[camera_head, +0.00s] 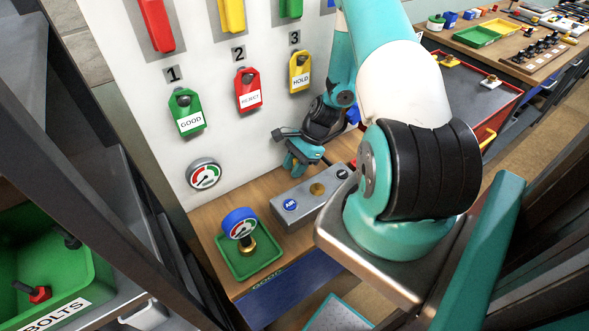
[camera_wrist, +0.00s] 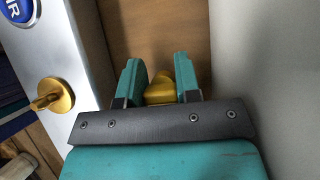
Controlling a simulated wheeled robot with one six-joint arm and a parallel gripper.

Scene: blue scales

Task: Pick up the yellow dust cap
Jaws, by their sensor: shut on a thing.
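The yellow dust cap (camera_wrist: 160,92) shows in the wrist view between the two teal fingers of my gripper (camera_wrist: 158,76). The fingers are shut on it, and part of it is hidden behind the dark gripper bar. In the head view my gripper (camera_head: 303,155) is low over the back of the wooden bench (camera_head: 215,245), close to the white panel. The cap cannot be made out in that view. Whether it touches the bench cannot be told.
A grey block (camera_head: 290,203) with a blue AIR label and a brass fitting (camera_wrist: 57,96) stands beside my gripper. A gauge (camera_head: 240,226) sits in a green tray (camera_head: 267,260). Green, red and yellow tags (camera_head: 301,72) hang on the white panel (camera_head: 205,62).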

